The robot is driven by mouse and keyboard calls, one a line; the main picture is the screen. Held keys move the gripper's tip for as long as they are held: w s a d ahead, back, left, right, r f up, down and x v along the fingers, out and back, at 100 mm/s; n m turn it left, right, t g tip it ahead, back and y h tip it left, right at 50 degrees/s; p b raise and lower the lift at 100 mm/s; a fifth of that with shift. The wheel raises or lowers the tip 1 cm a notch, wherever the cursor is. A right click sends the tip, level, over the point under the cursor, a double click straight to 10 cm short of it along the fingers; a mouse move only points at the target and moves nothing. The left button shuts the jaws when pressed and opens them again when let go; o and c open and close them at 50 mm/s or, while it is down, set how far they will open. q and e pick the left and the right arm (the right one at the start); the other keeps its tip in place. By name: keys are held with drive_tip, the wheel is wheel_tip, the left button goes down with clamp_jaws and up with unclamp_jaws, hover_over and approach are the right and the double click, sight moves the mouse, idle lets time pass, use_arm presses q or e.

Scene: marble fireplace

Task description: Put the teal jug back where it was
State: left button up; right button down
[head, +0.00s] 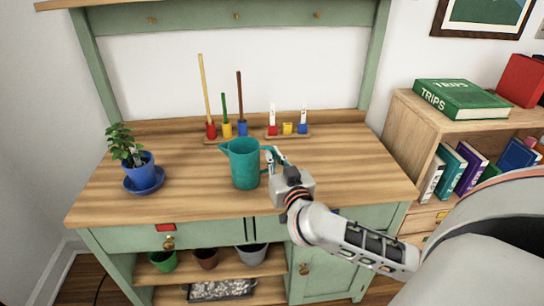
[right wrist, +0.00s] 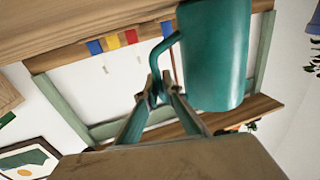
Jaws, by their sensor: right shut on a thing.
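The teal jug (head: 245,165) is upright over the middle of the wooden benchtop (head: 330,165), near its front half. Its spout points left and its handle points right. My right gripper (head: 271,158) comes from the right and is shut on the jug's handle. In the right wrist view, which is turned over, the fingers (right wrist: 158,92) close on the handle beside the jug's body (right wrist: 214,55). I cannot tell whether the jug's base touches the benchtop. My left gripper is not in view.
A blue pot with a plant (head: 139,165) stands on a blue saucer at the left. Behind the jug are stands with coloured blocks and rods (head: 227,128) and small coloured pieces (head: 288,130). A bookcase (head: 408,112) stands at the right. The benchtop between plant and jug is clear.

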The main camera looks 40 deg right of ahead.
drive_tip(key=c, duration=2.2)
unclamp_jaws()
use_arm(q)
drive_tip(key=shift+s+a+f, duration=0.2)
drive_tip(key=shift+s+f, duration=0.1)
